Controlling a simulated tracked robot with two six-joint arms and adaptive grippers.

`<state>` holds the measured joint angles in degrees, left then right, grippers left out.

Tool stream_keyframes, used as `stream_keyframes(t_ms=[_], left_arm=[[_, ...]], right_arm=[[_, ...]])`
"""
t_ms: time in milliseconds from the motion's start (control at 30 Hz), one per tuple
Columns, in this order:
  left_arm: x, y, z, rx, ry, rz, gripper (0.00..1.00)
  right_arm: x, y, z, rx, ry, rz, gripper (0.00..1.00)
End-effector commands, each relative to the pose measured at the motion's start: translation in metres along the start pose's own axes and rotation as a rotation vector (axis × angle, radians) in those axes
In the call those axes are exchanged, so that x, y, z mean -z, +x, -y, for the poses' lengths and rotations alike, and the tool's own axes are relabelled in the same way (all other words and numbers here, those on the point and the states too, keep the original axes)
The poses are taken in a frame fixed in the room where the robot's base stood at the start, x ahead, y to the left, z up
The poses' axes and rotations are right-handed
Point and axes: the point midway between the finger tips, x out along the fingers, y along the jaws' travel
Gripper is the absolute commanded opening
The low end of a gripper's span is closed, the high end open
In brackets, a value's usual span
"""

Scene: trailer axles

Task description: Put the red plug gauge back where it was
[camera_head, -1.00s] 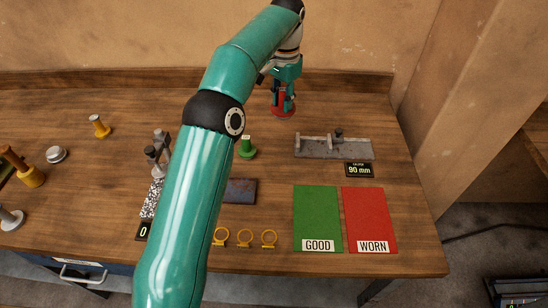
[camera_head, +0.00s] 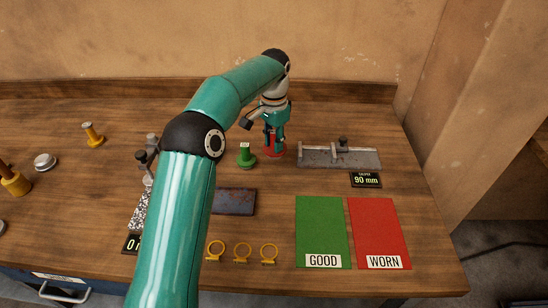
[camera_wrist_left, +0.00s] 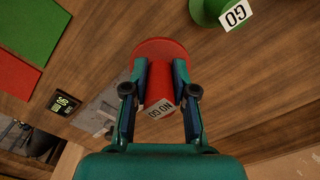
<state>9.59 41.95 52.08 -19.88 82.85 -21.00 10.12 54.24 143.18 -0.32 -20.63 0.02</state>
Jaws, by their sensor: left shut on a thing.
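The red plug gauge (camera_head: 275,154) stands upright at the back of the bench, its base at or very near the wood. My left gripper (camera_head: 274,136) points down over it and is shut on its handle. In the left wrist view the red gauge (camera_wrist_left: 160,85) sits between the two fingers (camera_wrist_left: 160,82), with a "NO GO" label on its end. The green plug gauge (camera_head: 246,156) stands just left of it in the head view and also shows in the wrist view (camera_wrist_left: 215,10), labelled "GO". My right gripper is not in view.
A grey caliper fixture (camera_head: 340,159) with a "90 mm" display (camera_head: 366,180) lies to the right. Green GOOD (camera_head: 322,228) and red WORN (camera_head: 378,228) mats are in front. Bare wood surrounds the gauges.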

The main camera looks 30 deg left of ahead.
Motion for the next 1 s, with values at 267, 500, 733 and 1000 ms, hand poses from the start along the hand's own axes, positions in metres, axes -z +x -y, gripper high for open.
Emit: stream_keyframes(t_ms=[267, 500, 733, 1000], left_arm=[[0.000, 0.025, -0.001, -0.001, 0.002, 0.001, 0.00], [0.000, 0.049, -0.001, 0.000, 0.001, -0.001, 0.00], [0.001, 0.049, -0.001, 0.000, 0.001, -0.002, 0.00], [0.001, 0.051, -0.001, 0.000, 0.002, 0.000, 0.51]], right_arm=[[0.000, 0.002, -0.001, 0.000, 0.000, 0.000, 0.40], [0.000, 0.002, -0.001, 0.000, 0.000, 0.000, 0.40], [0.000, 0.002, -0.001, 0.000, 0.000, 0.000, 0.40], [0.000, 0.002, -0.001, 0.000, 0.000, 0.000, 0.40]])
